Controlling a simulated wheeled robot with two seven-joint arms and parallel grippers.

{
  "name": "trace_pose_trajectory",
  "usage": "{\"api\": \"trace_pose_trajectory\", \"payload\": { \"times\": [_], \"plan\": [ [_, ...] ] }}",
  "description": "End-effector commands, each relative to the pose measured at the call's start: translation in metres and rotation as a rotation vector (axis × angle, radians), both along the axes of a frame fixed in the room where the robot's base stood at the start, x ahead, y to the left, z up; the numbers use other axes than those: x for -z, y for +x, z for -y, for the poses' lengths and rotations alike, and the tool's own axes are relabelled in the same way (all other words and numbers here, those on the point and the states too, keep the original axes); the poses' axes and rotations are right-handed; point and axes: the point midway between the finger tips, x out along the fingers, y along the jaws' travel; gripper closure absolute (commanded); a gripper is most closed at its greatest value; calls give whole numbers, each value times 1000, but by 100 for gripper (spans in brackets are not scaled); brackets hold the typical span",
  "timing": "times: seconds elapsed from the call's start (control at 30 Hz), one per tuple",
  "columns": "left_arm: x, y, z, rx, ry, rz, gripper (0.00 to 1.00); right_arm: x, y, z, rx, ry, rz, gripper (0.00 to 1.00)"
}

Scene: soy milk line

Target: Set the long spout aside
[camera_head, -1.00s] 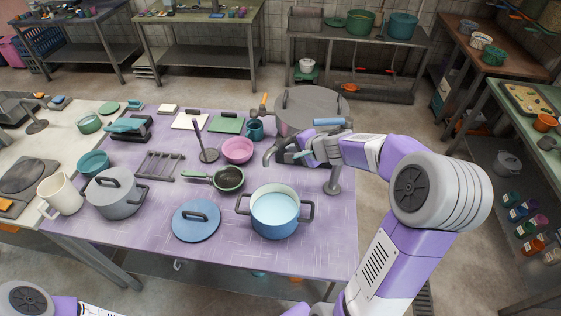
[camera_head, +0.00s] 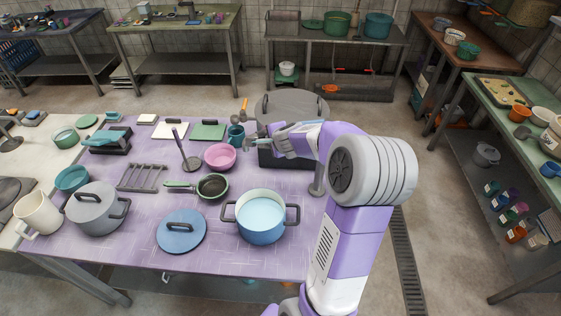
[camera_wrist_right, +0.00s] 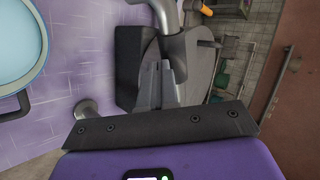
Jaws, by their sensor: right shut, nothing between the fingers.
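A grey round-topped machine (camera_head: 292,103) stands at the back right of the purple table, partly hidden behind my right arm. In the right wrist view, a smooth grey metal tube (camera_wrist_right: 166,14), which looks like the long spout, curves at the top, just beyond my fingertips. In the head view the spout is hidden by my gripper. My right gripper (camera_head: 250,143) is at the machine's left front side. In the wrist view its fingers (camera_wrist_right: 161,66) are together, with nothing between them, beside the machine's dark body (camera_wrist_right: 130,60). My left gripper is out of view.
A blue pot (camera_head: 261,228) of pale liquid stands at the table's front. A grey post (camera_head: 317,180) stands by the right edge.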

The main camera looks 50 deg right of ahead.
Motion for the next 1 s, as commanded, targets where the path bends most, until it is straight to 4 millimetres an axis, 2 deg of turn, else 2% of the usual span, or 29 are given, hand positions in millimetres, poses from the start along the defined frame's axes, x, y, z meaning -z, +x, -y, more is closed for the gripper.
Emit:
{"api": "trace_pose_trajectory", "payload": {
  "times": [0.37,0.63,0.67,0.7,0.8,1.0],
  "plan": [
    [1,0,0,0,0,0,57,0,0,-2,-3,0,0,100],
    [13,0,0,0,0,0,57,5,-18,-24,-14,-1,3,100],
    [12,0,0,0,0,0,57,3,-21,-28,-16,-1,2,100],
    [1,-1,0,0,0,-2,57,-11,-29,-30,-14,-1,3,100],
    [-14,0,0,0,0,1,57,-29,-46,-38,-13,-2,3,100],
    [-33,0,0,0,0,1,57,-52,-72,-52,-13,-1,2,100]
  ]
}}
